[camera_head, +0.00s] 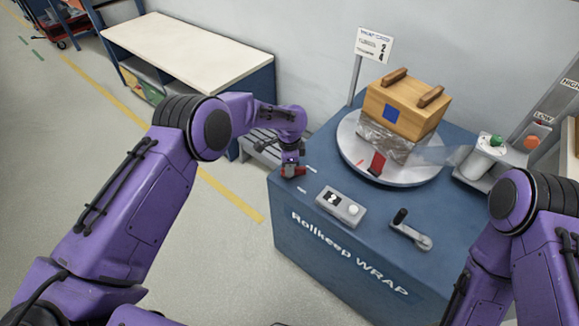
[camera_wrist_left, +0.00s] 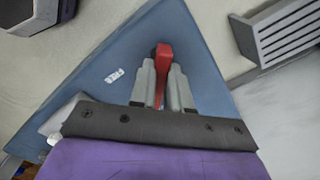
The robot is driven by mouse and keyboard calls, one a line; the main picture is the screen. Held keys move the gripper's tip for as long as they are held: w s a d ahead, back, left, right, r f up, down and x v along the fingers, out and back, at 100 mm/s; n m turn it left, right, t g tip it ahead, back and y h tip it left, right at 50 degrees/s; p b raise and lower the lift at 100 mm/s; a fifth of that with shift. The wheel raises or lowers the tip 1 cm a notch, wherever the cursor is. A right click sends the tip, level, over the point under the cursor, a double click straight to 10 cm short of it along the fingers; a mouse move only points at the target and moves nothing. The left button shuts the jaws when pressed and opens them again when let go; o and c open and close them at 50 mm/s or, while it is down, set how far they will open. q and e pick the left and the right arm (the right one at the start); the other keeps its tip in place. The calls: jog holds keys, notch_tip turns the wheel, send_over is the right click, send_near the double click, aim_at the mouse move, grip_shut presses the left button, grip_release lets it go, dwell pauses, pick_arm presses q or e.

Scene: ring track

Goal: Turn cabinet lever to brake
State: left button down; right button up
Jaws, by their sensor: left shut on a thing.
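The red cabinet lever (camera_head: 300,171) is at the left corner of the blue cabinet (camera_head: 340,250). My left gripper (camera_head: 291,172) is down over it and hides most of it. In the left wrist view, the fingers of my left gripper (camera_wrist_left: 163,85) are shut on the red lever (camera_wrist_left: 164,54), whose rounded end sticks out past the fingertips. A small white label (camera_wrist_left: 114,75) lies on the cabinet top to the left of the lever; its text is too small to read. My right arm shows at the lower right, but its gripper is not in view.
A turntable (camera_head: 410,178) carries a wooden crate (camera_head: 405,105) partly wrapped in film. A small control box (camera_head: 341,206) and a crank (camera_head: 411,232) sit near the cabinet's front edge. A sign post (camera_head: 354,80) stands behind. A white-topped bench (camera_head: 190,50) is at the back left.

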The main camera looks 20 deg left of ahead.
pick_arm(q)
jog(key=n, duration=0.4)
jog(key=shift+w+a+n, duration=0.1)
jog(key=shift+n, duration=0.2)
jog(key=shift+a+n, duration=0.1)
jog(key=shift+n, duration=2.2)
jog(key=c, duration=1.1)
grip_release()
notch_tip(320, 180, up, 11)
jog(key=shift+f, duration=0.2)
